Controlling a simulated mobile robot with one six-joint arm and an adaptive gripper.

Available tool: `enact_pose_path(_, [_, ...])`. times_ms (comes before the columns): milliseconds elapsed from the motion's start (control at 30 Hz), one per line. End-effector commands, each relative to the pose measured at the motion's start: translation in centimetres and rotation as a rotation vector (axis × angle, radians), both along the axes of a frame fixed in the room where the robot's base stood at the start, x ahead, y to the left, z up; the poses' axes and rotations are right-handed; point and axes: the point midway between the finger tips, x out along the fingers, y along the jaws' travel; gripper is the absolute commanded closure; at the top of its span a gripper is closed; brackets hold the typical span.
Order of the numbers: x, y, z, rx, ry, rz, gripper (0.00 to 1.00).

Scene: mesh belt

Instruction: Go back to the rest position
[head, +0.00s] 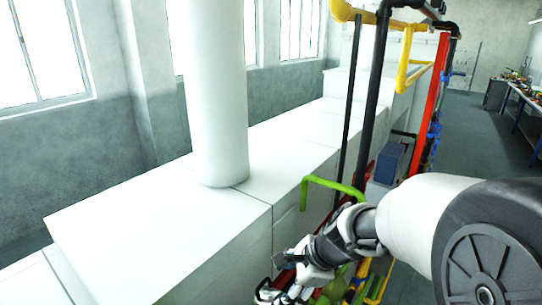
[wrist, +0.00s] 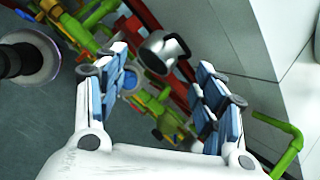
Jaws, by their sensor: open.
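My gripper (head: 283,288) is at the bottom middle of the head view, partly cut off by the lower edge, at the end of my white and black arm. In the wrist view my gripper (wrist: 160,72) has its two blue-padded fingers spread wide apart. Nothing is held between them. Beyond the gap lies a metallic, cup-like part (wrist: 165,50) among red, green and yellow pipework. I cannot tell how far it is from the fingertips.
A long white cabinet-like block (head: 130,235) with a white column (head: 215,90) is left of my gripper. A green pipe (head: 335,185) projects near my wrist. Black, red (head: 428,105) and yellow pipes stand behind the arm. Open floor (head: 475,130) lies at the back right.

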Motion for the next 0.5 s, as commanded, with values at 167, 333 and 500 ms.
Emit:
enact_pose_path(167, [-6.8, -1.8, -2.0, -0.212, -0.186, 0.42, 0.37])
enact_pose_path(333, [-13.5, -4.4, -4.8, -0.448, -0.313, 0.803, 0.37])
enact_pose_path(500, [-19.0, -7.4, -8.4, -0.675, -0.372, 1.122, 0.37])
